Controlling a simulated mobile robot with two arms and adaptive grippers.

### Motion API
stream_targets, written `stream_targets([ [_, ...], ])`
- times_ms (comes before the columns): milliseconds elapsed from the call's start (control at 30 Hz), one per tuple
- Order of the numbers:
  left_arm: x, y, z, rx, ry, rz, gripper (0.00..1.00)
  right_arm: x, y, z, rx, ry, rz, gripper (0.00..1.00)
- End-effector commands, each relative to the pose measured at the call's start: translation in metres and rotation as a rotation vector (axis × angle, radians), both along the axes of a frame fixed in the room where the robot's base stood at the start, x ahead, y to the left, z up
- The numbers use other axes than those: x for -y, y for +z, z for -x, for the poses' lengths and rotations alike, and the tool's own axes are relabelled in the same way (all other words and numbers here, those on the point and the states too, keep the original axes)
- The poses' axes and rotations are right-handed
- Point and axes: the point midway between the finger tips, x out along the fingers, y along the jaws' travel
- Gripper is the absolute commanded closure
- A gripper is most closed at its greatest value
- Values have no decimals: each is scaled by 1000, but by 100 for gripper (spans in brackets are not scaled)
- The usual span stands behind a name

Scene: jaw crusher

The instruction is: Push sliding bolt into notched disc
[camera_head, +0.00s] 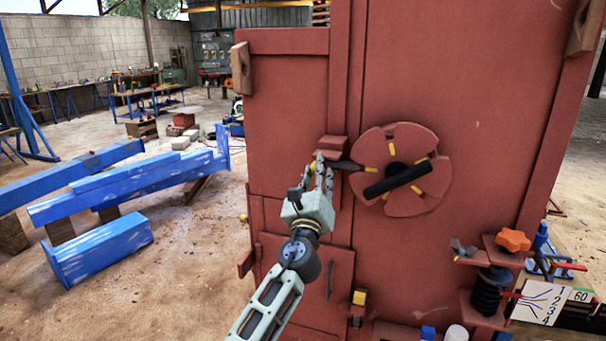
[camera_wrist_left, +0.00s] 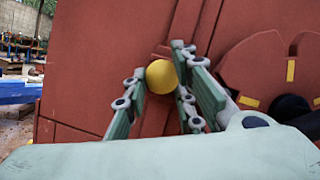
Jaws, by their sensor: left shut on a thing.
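The notched disc (camera_head: 375,150) is a round red plate on the red machine front. It has yellow marks and a black bar handle (camera_head: 398,180). The sliding bolt (camera_head: 347,165) is a dark rod left of the disc, its right end at the disc's left side; I cannot tell how deep it sits in a notch. My left gripper (camera_head: 322,167) is at the bolt's left end. In the left wrist view its fingers (camera_wrist_left: 160,85) are around a yellow ball knob (camera_wrist_left: 161,76), shut on it. The disc's left part (camera_wrist_left: 248,72) shows at right. My right gripper is not in view.
A red block (camera_head: 333,143) sits just above the bolt. The red panel (camera_head: 450,60) around the disc is flat. An orange knob (camera_head: 513,240) and a black spring (camera_head: 490,290) stand at lower right. Blue beams (camera_head: 100,245) lie on the floor at left.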

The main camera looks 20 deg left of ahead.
Motion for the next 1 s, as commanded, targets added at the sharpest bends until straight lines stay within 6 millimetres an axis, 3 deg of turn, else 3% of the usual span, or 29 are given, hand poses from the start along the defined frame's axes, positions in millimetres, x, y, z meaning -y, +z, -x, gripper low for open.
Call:
stream_targets([
  [233,5,-5,0,-8,-7,-2,100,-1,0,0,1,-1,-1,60],
  [267,5,-6,0,-8,-7,-2,75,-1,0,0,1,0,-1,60],
  [433,5,-5,0,-7,-6,-1,60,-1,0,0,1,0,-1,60],
  [767,3,-3,1,-4,-3,-2,59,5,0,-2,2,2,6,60],
  [1000,6,-12,24,-4,-5,-1,59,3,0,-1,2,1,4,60],
])
